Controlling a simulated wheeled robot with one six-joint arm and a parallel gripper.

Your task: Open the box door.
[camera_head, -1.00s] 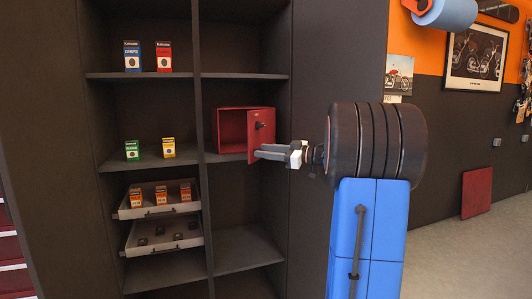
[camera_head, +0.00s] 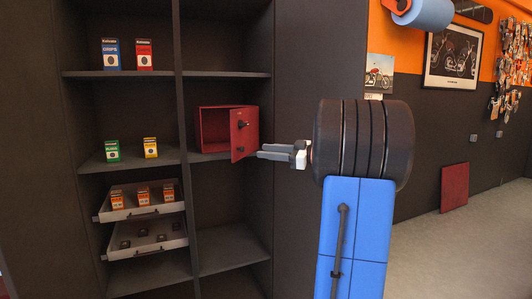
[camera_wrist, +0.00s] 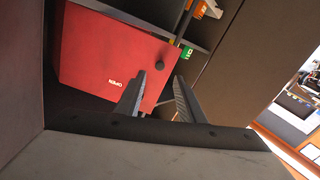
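The red box (camera_head: 213,128) sits on a shelf in the right column of the dark cabinet. Its door (camera_head: 249,135) stands partly open, so part of the red inside shows on the left. A dark knob (camera_head: 241,124) is on the door. In the wrist view a red panel (camera_wrist: 105,50) with a dark knob (camera_wrist: 162,66) and small white lettering lies beyond the fingers. My gripper (camera_head: 260,151) is at the lower right edge of the door; contact cannot be told. Its fingers (camera_wrist: 160,90) are apart in the wrist view, with nothing seen held between them.
The cabinet's middle divider (camera_head: 183,200) and right side panel (camera_head: 290,220) flank the box. Small cartons, such as a green one (camera_head: 112,151) and a yellow one (camera_head: 150,148), stand on the left shelf. Two trays (camera_head: 130,215) jut out below. The shelf space under the box is empty.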

